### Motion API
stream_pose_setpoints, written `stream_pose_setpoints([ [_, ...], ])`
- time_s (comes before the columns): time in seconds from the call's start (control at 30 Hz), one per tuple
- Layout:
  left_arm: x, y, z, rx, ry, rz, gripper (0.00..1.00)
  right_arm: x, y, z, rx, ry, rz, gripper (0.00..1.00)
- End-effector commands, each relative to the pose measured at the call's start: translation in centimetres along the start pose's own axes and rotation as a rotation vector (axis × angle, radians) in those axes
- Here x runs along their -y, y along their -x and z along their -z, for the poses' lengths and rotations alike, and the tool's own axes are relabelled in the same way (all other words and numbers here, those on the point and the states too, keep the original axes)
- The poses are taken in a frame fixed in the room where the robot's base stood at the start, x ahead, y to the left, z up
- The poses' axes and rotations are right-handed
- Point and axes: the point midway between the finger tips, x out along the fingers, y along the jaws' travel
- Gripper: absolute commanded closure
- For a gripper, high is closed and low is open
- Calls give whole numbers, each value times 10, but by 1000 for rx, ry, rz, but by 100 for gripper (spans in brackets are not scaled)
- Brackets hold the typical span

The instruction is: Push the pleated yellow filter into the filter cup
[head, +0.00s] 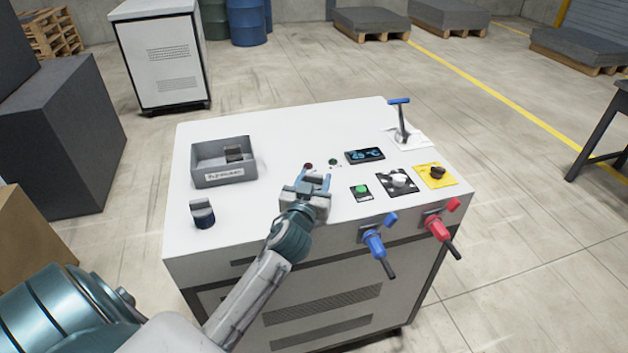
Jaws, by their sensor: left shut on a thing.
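My left gripper (313,181) is over the middle of the white cabinet top (285,136), with its blue-grey fingers pointing away from me. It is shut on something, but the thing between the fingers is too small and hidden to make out. No pleated yellow filter shows clearly in the head view. I cannot pick out the filter cup for certain; the gripper and wrist cover part of the top. My right gripper is not in view.
A grey labelled bin (207,181) with a grey piece inside stands at left, a dark cylindrical piece (204,217) in front of it. At right are a display (365,154), a green button (361,188), knobs, a lever (401,120) and blue (375,243) and red (438,228) valves.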

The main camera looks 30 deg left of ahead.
Motion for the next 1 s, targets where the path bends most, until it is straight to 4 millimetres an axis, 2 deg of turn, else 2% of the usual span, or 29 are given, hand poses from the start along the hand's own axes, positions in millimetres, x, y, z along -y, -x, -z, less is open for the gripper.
stream_pose_setpoints([
  [1.0,0,0,-7,3,0,1,78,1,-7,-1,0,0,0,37],
])
